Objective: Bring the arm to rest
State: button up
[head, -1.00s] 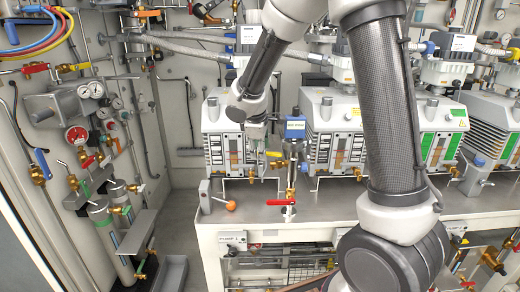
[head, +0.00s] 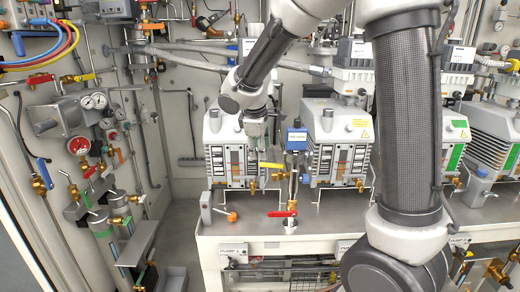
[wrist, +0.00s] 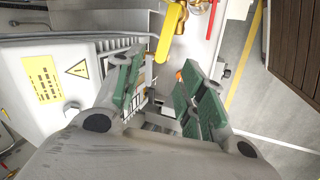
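My arm reaches in from the right of the head view and bends down toward the left pump (head: 222,133). My gripper (wrist: 160,78) shows in the wrist view with its two green-padded fingers apart and nothing held between them. In the head view its end hangs in front of the left pump, above the bench, and its fingers are too small there to make out. A yellow valve handle (wrist: 170,32) is just beyond the fingertips in the wrist view; it also shows in the head view (head: 272,165).
A red valve handle (head: 282,214) and an orange knob (head: 232,216) stand at the bench front (head: 330,212). A blue-topped device (head: 296,138) is right of my gripper. More pumps (head: 338,125) line the bench. Gauges and pipes fill the left wall. Floor shows at left.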

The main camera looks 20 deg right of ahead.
jog(key=s+d+r+m, duration=0.2)
jog(key=s+d+m, duration=0.1)
jog(key=s, duration=0.6)
jog(key=s+d+r+m+y, duration=0.1)
jog(key=s+d+r+m, duration=0.2)
jog(key=s, duration=0.7)
jog(key=s+d+r+m+y, duration=0.1)
jog(key=s+d+m, duration=0.4)
jog(key=s, duration=0.5)
jog(key=shift+r+m, duration=0.3)
jog(key=shift+r, duration=0.5)
